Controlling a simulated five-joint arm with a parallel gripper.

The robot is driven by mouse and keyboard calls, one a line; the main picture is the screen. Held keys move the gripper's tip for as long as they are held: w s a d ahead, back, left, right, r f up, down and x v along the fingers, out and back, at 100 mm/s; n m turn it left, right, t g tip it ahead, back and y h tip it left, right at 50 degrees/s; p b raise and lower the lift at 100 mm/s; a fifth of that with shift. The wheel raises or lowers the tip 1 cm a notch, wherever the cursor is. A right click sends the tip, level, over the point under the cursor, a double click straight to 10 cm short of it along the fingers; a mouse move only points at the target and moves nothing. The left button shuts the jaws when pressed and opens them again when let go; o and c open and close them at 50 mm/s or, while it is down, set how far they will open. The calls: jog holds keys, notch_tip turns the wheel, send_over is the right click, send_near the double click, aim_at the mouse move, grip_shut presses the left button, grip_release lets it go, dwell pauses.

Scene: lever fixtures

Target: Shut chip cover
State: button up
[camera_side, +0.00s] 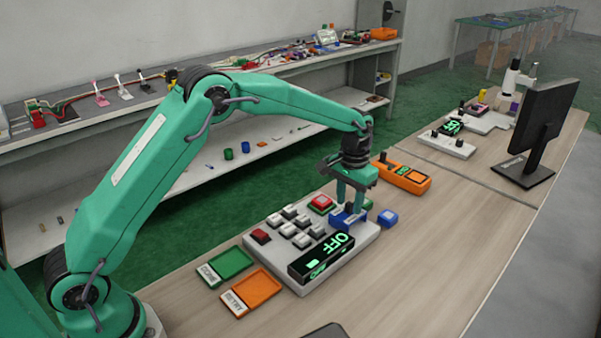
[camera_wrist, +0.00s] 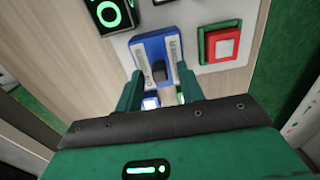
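The blue chip-cover fixture (camera_side: 346,219) sits at the right end of the light control board, below my gripper. In the wrist view, the blue fixture (camera_wrist: 153,52) has pale markings on two side arms, a grey middle and a small dark knob (camera_wrist: 158,72). I cannot tell how far its cover is open. My gripper (camera_side: 350,204) points down over the fixture. In the wrist view, my gripper's fingers (camera_wrist: 158,86) stand apart at the fixture's near end, with no clear contact. The fingers hide part of the fixture in the side view.
A red button (camera_side: 320,204) and grey keys are on the board (camera_side: 366,238). The display (camera_side: 322,257) reads OFF. Green (camera_side: 224,265) and orange (camera_side: 257,291) trays lie in front.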

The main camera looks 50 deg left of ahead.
jog(key=shift+f, duration=0.25)
grip_shut()
jog(key=shift+a, duration=4.8)
grip_release()
jog(key=shift+r, duration=0.1)
